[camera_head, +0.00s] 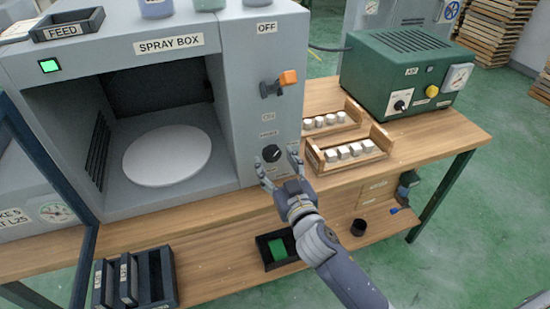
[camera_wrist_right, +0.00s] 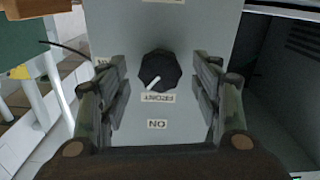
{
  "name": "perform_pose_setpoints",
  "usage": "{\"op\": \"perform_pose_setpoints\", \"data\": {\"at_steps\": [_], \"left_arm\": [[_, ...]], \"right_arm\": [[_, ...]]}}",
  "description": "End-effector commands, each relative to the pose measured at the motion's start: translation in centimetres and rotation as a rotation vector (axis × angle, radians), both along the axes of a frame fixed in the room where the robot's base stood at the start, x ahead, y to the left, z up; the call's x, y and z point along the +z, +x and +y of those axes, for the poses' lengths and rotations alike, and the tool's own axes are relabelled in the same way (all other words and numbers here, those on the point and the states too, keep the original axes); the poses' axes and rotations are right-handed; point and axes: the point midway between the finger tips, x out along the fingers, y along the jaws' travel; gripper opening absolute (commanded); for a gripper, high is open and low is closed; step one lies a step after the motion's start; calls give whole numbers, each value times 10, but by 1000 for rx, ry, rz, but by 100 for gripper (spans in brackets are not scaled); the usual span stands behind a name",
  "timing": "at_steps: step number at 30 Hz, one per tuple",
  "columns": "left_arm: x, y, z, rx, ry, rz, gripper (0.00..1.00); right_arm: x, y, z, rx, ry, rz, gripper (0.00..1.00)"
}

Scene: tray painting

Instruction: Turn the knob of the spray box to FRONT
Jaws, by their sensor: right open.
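The grey spray box (camera_head: 262,40) stands on the wooden bench, its chamber open. Its black knob (camera_head: 271,153) is low on the right-hand panel. In the right wrist view the knob (camera_wrist_right: 160,68) shows large and upside down, with a FRONT label (camera_wrist_right: 158,98) beside it. Its white pointer slants to the lower left, toward the left end of that label but not squarely at its middle. My right gripper (camera_head: 279,160) is open in front of the knob. In the wrist view its fingers (camera_wrist_right: 160,88) stand on both sides of the knob, apart from it. My left gripper is out of view.
An orange-tipped lever (camera_head: 289,77) sticks out above the knob, between OFF and ON labels. Wooden racks with white blocks (camera_head: 349,152) stand right of the panel, before a green air unit (camera_head: 405,75). A white disc (camera_head: 167,156) lies inside the chamber. The dark door frame (camera_head: 45,155) stands open at left.

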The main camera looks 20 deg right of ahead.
Motion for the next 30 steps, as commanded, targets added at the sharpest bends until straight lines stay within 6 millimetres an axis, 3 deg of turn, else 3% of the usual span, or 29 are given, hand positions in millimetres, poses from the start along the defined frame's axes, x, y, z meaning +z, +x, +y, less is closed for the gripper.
{"op": "perform_pose_setpoints", "data": {"at_steps": [5,14,20,30], "left_arm": [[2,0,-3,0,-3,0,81],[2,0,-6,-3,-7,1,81],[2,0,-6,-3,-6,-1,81],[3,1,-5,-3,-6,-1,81]], "right_arm": [[1,11,0,0,-1,0,59],[0,13,0,0,0,0,59],[0,13,0,0,0,0,16],[0,13,0,0,-24,-1,14]]}}
